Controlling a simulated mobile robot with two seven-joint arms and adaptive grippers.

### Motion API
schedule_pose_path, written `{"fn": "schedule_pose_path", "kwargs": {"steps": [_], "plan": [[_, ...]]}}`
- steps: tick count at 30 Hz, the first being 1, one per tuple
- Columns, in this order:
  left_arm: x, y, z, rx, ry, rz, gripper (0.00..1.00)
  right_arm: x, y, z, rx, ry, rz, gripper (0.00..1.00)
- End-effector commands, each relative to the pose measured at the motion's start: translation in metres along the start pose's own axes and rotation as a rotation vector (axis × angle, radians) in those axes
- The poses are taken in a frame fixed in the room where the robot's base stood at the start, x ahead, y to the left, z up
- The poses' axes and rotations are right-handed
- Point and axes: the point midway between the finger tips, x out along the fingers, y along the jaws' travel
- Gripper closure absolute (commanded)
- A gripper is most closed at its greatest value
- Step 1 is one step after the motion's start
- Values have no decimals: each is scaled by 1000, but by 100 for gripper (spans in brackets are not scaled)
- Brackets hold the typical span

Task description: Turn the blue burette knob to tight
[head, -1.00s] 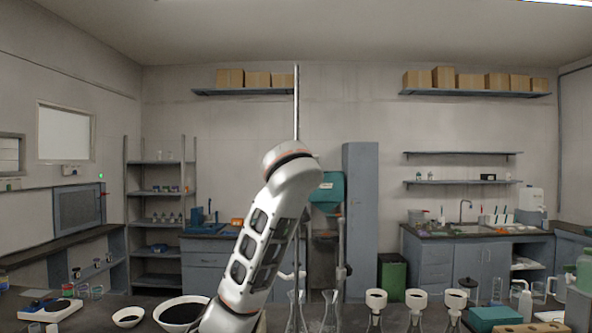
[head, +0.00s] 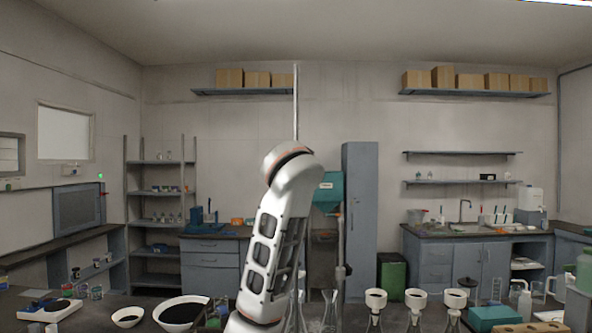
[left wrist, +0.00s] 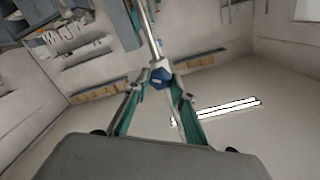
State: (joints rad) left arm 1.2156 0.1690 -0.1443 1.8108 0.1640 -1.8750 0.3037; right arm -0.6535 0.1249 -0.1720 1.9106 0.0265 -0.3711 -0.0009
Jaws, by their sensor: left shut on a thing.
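The blue burette knob (left wrist: 160,78) shows in the left wrist view, on a pale, thin rod or tube (left wrist: 149,38). My left gripper (left wrist: 157,86) has its two teal-padded fingers on either side of the knob and is shut on it. How far the knob is turned cannot be told. In the head view my left arm hides the gripper and the knob. A thin vertical rod (head: 296,105) rises above the arm there. My right gripper is not in view.
Two glass flasks (head: 331,312) stand just right of my arm. Several flasks with black-filled funnels (head: 415,297) stand farther right. A bowl of black material (head: 182,312) and a smaller bowl (head: 128,317) are on the left of the bench.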

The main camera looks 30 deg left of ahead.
Motion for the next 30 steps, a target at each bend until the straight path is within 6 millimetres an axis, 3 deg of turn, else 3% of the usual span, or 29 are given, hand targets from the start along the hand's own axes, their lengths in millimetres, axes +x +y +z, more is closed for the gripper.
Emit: {"fn": "schedule_pose_path", "kwargs": {"steps": [30], "plan": [[0,3,1,906,1,0,98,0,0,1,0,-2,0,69]]}}
